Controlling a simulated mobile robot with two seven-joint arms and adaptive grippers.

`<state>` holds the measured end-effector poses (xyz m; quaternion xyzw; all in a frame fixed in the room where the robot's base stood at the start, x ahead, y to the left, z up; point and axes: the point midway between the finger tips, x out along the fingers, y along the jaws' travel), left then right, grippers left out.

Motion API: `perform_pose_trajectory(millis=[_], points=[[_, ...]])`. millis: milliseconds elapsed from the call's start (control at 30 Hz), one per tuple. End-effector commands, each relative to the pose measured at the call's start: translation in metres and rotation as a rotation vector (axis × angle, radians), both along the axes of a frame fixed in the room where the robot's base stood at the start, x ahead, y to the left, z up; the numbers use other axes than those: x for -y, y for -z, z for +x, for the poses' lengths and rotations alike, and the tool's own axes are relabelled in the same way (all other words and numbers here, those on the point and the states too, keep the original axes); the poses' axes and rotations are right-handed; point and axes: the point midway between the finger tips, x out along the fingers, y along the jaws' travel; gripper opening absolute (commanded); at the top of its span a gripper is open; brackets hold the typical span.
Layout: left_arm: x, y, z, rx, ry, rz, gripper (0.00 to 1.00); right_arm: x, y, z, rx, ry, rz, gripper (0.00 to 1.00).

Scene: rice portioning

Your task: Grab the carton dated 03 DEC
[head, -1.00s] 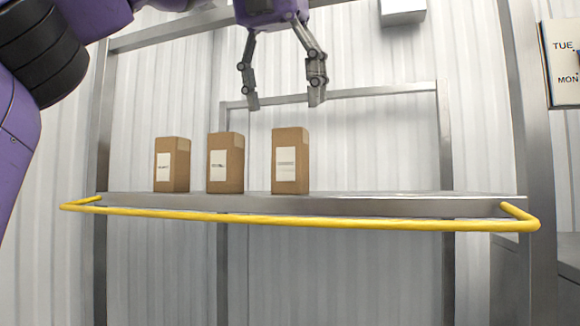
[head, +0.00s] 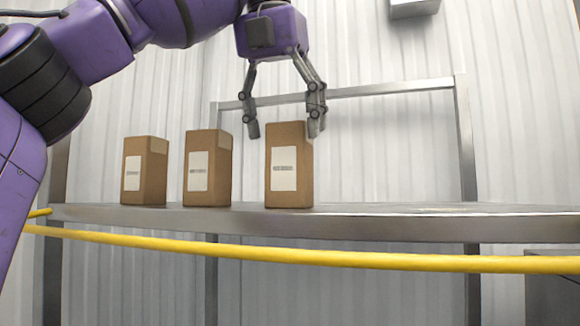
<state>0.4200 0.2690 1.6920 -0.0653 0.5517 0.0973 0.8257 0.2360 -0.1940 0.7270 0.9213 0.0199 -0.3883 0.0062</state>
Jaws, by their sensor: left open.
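Three brown cartons with white labels stand upright in a row on a metal shelf (head: 400,222). They are the left carton (head: 157,172), the middle carton (head: 221,165) and the right carton (head: 304,165). The print on their labels is too small to read, so I cannot tell which is dated 03 DEC. My left gripper (head: 284,132) points down with its fingers spread, open and empty. Its fingertips appear around the top of the right carton, one to the left and one at the right edge. My right gripper is not in view.
A yellow rail (head: 330,257) runs along the front of the shelf. The shelf is bare to the right of the right carton. A metal frame (head: 466,140) stands behind, before a white corrugated wall. A grey box (head: 414,8) is at the top.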

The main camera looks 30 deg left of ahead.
Motion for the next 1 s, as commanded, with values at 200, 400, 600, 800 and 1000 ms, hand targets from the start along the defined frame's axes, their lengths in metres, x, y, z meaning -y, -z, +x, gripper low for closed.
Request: perform_pose_trajectory(millis=[200,400,600,800,1000], points=[[0.0,0.022,0.009,-0.005,0.001,0.0,0.7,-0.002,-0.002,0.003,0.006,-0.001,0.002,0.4],[0.001,0.043,0.017,-0.003,0.001,0.001,0.7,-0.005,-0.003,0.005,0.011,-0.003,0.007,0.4],[0.0,0.048,0.019,0.001,-0.001,0.001,0.7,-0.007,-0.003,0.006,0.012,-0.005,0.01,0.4],[0.0,0.048,0.019,0.001,-0.001,0.001,0.66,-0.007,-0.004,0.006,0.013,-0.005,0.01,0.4],[0.0,0.048,0.019,0.0,-0.001,0.001,0.4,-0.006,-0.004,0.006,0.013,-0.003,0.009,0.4]])
